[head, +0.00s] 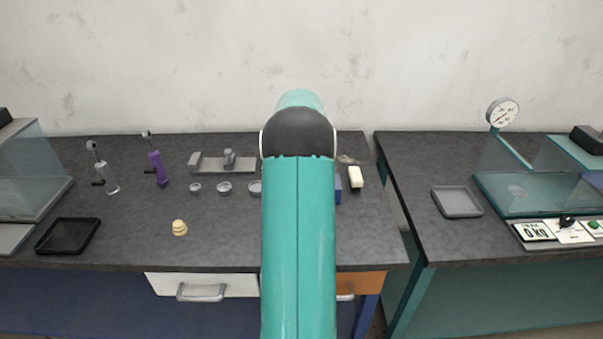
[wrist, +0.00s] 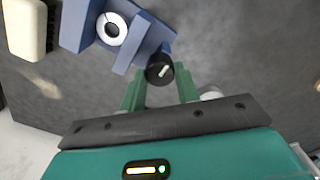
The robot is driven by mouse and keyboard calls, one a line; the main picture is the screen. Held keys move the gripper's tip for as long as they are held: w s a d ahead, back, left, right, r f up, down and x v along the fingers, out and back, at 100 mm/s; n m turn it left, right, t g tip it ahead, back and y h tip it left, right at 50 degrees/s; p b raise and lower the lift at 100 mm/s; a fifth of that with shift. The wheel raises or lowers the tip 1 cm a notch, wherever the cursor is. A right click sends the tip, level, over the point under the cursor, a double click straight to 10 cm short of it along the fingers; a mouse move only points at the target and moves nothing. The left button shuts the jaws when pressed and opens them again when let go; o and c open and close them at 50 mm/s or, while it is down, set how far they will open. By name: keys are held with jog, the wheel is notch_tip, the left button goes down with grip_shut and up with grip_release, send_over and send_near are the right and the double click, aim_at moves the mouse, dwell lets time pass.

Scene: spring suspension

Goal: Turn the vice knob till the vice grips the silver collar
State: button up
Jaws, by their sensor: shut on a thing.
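In the wrist view the blue vice (wrist: 146,38) lies at the top left. The silver collar (wrist: 108,25), a pale ring with a dark centre, sits between its two blue jaws. I cannot tell whether both jaws touch it. The black vice knob (wrist: 160,70), with a white mark, is at the vice's near end. My gripper (wrist: 160,82) has its green fingers shut on the knob, one on either side. In the head view my arm hides the gripper, the knob and the collar; only a sliver of the blue vice (head: 338,190) shows.
A cream-coloured brush (head: 356,177) lies right of the vice, also in the wrist view (wrist: 26,27). Several grey rings (head: 225,187) and a grey fixture (head: 225,163) are left of my arm. A gap separates this bench from the right one, which holds a grey tray (head: 457,202).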

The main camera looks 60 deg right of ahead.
jog(key=shift+r, duration=0.1)
jog(key=o, duration=1)
jog(key=shift+c, duration=0.2)
notch_tip(320, 180, up, 14)
